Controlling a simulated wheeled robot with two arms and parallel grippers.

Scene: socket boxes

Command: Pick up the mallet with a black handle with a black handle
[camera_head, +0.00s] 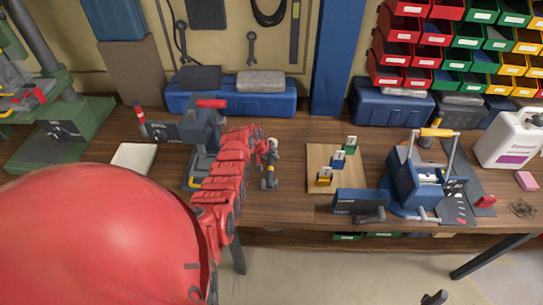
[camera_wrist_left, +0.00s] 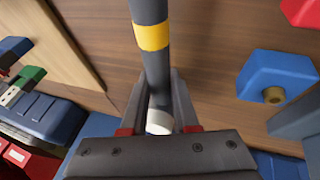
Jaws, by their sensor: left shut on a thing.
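The mallet (camera_head: 269,183) is at the middle of the wooden bench in the head view, below my left gripper (camera_head: 269,152). It looks dark with a yellow band. In the left wrist view its dark handle (camera_wrist_left: 151,67) comes down from the top edge, with a yellow band and a pale end. My left gripper (camera_wrist_left: 158,112) is shut on the handle near that pale end. The mallet's head is outside the wrist view. I cannot tell whether the mallet touches the bench. A small dark piece at the bottom right of the head view may be my right gripper.
A wooden board (camera_head: 316,158) with yellow, blue and green socket pieces lies just right of the mallet. A blue machine (camera_head: 405,185) stands further right. A grey vise (camera_head: 204,130) stands to the left. Blue cases (camera_head: 232,103) line the back. Bare bench lies in front.

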